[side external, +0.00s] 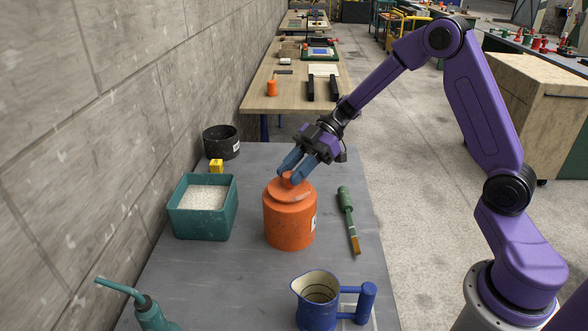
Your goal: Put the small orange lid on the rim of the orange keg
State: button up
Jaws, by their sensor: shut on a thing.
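The orange keg (289,227) stands upright on the grey table, with a pale label at its right edge. The small orange lid (287,181) is at the top of the keg, under my fingertips. My gripper (290,175) reaches down from the upper right, its blue fingers shut on the small orange lid. The fingers hide part of the lid. The lid and keg share one colour, so I cannot tell whether the lid touches the rim or hangs just above it.
A teal bin of white grains (178,222), a yellow block (216,165) and a black pot (221,142) stand left of the keg. A green-handled brush (348,217) lies right. A blue jug (318,312) and teal oil can (151,313) are in front. A wall borders the left.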

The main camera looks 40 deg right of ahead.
jog(key=shift+f, duration=0.1)
jog(key=o, duration=1)
jog(key=shift+f, duration=0.1)
jog(key=shift+o, duration=0.2)
